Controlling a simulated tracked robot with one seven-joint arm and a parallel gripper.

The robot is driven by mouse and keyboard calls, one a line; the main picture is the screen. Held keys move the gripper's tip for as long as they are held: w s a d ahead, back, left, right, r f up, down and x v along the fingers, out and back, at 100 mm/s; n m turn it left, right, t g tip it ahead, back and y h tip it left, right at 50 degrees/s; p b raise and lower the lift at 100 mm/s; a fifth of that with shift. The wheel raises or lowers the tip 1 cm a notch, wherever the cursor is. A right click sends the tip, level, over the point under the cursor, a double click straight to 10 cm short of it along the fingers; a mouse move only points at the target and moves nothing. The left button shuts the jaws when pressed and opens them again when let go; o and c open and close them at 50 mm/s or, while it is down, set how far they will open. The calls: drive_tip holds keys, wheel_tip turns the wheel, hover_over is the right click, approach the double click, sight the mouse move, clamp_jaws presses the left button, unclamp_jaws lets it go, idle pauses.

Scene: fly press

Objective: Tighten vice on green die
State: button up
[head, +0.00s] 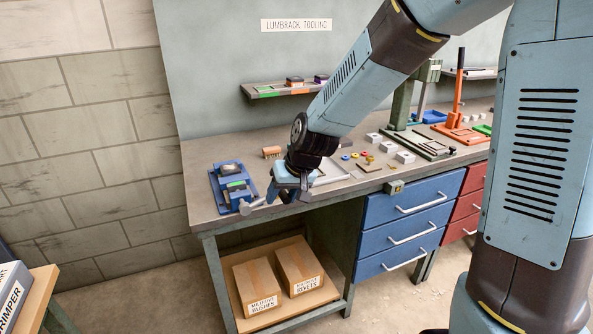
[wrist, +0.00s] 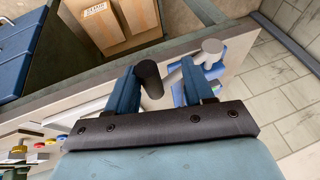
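The blue vice (head: 217,185) stands at the left front of the bench. The green die (head: 237,186) sits in it, between its jaws. A grey screw with a round end (head: 246,207) sticks out of the vice towards the front edge. My gripper (head: 280,196) is just right of the vice, over the front edge, pointing down. In the wrist view its two blue fingers (wrist: 158,88) are apart. The vice (wrist: 190,92) shows partly behind the right finger, and the grey round end (wrist: 211,48) lies beyond it. A dark cylinder (wrist: 149,78) shows by the left finger; I cannot tell its contact.
A brown brush-like block (head: 271,152) and small coloured parts (head: 355,156) lie on the bench. A green press (head: 403,105) and an orange lever tool (head: 459,90) stand further right. Cartons (head: 262,285) sit on the lower shelf. Blue drawers (head: 405,225) are below the bench top.

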drive_tip(key=v, duration=1)
drive_tip(key=shift+d+r, duration=0.2)
drive_tip(key=shift+d, duration=0.05)
drive_tip(key=shift+c, duration=0.5)
drive_tip(key=shift+s+a+r, duration=0.1)
drive_tip(key=shift+a+r, duration=0.05)
drive_tip(key=shift+a, duration=0.15)
drive_tip(key=shift+c, duration=1.4)
drive_tip(key=a+r+h, duration=0.2)
drive_tip(key=r, duration=0.1)
drive_tip(key=a+r+h, duration=0.1)
drive_tip(key=r, duration=0.1)
drive_tip(key=shift+a+n, duration=0.3)
drive_tip(key=shift+a, duration=0.1)
clamp_jaws()
drive_tip(key=shift+h, duration=0.4)
drive_tip(key=x, duration=1.1)
drive_tip(key=shift+w+d+f, duration=0.1)
drive_tip(key=shift+w+f, duration=0.05)
drive_tip(key=shift+w, duration=0.2)
drive_tip(key=shift+d+f, duration=0.1)
drive_tip(key=shift+f, duration=0.35)
